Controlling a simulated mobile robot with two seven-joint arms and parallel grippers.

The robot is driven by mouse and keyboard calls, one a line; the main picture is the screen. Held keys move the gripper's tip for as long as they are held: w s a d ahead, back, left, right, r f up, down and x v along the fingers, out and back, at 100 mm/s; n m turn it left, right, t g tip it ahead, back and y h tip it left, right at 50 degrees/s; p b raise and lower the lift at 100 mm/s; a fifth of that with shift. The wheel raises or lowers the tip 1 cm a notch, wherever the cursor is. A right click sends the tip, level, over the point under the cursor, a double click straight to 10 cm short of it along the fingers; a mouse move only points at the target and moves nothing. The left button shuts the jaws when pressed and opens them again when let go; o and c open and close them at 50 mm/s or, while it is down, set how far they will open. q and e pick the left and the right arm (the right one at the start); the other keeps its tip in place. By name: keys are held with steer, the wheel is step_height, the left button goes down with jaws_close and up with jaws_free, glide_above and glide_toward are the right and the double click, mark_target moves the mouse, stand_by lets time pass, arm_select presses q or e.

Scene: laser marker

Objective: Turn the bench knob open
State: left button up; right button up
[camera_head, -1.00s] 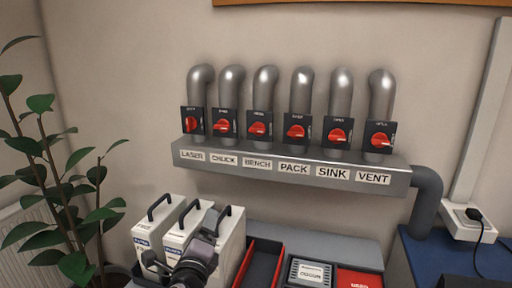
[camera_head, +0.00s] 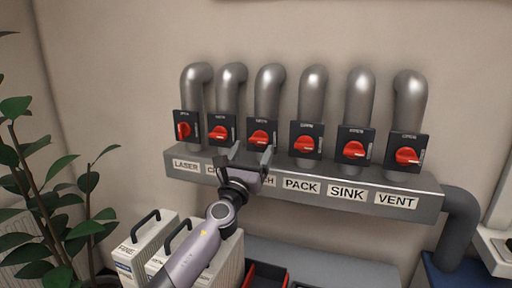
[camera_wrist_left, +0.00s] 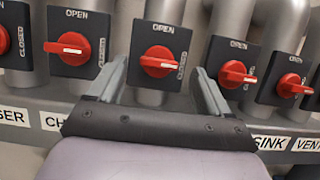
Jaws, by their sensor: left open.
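The bench knob (camera_head: 262,137) is a red rotary handle on a dark plate, third from the left above the grey ledge. In the left wrist view the bench knob (camera_wrist_left: 160,63) sits in the middle, its handle roughly horizontal, with OPEN printed above and CLOSED at its right side. My left gripper (camera_head: 252,154) is open and empty, just below and in front of this knob. In the wrist view its fingers (camera_wrist_left: 160,70) appear on either side of the knob, not gripping it. The gripper covers most of the BENCH label. My right gripper is not in view.
Neighbouring red knobs, chuck (camera_head: 219,133) on the left and pack (camera_head: 306,144) on the right, stand close by. The labelled ledge (camera_head: 405,183) juts out below. White canisters (camera_head: 133,250) and a plant (camera_head: 55,200) are at lower left.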

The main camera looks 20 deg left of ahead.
mark_target(257, 141)
arm_select(q)
steer(key=shift+x, duration=0.95)
steer(key=shift+w+r+b, duration=0.25)
steer(key=shift+w+b, duration=0.15)
steer(key=shift+w, duration=0.1)
steer(key=c, duration=1.1)
steer(key=shift+o, duration=0.3)
